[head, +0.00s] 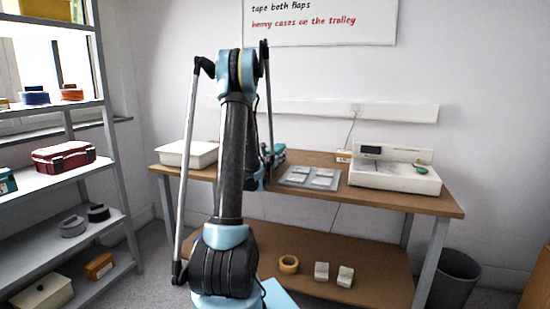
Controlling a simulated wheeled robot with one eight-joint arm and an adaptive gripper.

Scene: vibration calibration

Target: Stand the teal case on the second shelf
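A teal case (279,154) shows as a small part on the workbench, just right of my arm; the arm hides most of it. My gripper (266,163) is at the far end of the arm, close beside the case and mostly hidden by my own links. I cannot see whether its fingers are apart or around the case. The grey shelf rack (113,150) stands at the left with several boards. One board (40,182) holds a red case (63,155) and, at the picture's left edge, a teal box with a pale label (6,182).
The workbench (400,203) carries a white tray (187,153), a grey plate with blocks (311,178) and a white instrument (394,175). Tape (289,264) and two pale blocks lie on its lower board. A bin (455,275) stands right. Lower rack boards hold dark clamps and boxes.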

